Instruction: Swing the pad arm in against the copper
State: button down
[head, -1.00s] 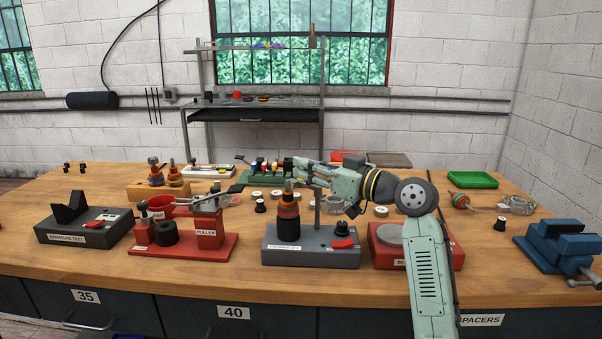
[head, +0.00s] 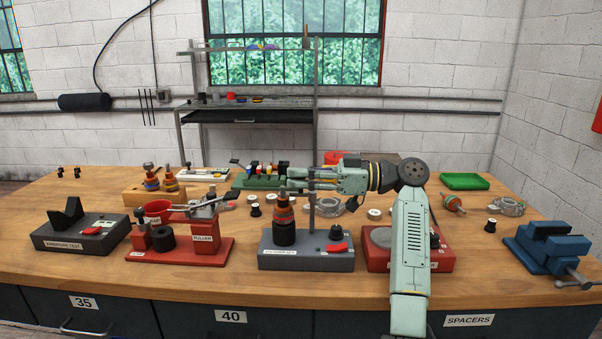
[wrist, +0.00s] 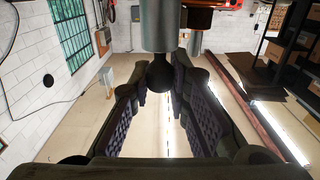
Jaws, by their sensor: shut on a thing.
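The grey fixture (head: 345,262) in the middle of the bench holds an upright armature with a copper-coloured band (head: 284,215) above a dark lower part. A thin grey post (head: 312,225) rises from the fixture just right of the armature. My gripper (head: 288,183) is at the armature's top, level with the upper post. In the wrist view my gripper's two dark padded fingers (wrist: 160,95) close around a dark round knob (wrist: 159,76) under a grey cylinder (wrist: 158,25). The pad arm itself is largely hidden by my gripper, and I cannot tell whether its pad touches the copper.
A red switch (head: 337,248) and black knob sit on the fixture's right side. The red puller stand (head: 205,250) is to the left. A red-based station (head: 378,262) is to the right, partly behind my arm. A blue vise (head: 548,248) stands at far right.

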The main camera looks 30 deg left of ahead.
dwell(0.3)
jog(key=c, duration=1.5)
grip_release()
jog(key=v, duration=1.2)
jog(key=shift+f, duration=0.15)
